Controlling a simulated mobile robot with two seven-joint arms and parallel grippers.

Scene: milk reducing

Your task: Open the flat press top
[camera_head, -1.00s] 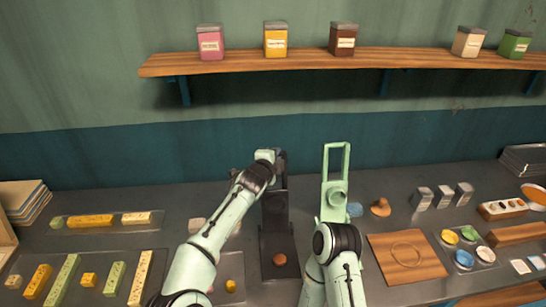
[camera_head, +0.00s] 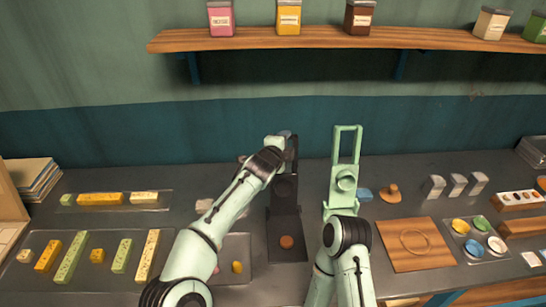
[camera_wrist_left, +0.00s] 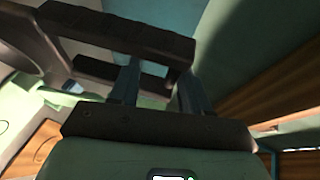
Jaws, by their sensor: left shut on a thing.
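The dark flat press stands mid-counter. Its base (camera_head: 286,257) lies flat with a small brown lump (camera_head: 287,242) on it. Its lid (camera_head: 285,207) stands raised behind the base, with a round disc facing forward. My left gripper (camera_head: 288,143) is at the lid's upper end, by the open-framed handle (camera_head: 294,160). In the left wrist view the dark handle (camera_wrist_left: 120,35) crosses between my left gripper's fingers (camera_wrist_left: 158,85), which are shut on it. My right arm shows at bottom centre, but its gripper is out of view.
A mint-green press (camera_head: 345,200), also with its lid raised, stands just right. A wooden board (camera_head: 408,258) lies beyond it. Trays with yellow and green blocks (camera_head: 72,255) fill the left. A shelf (camera_head: 330,40) with jars hangs behind.

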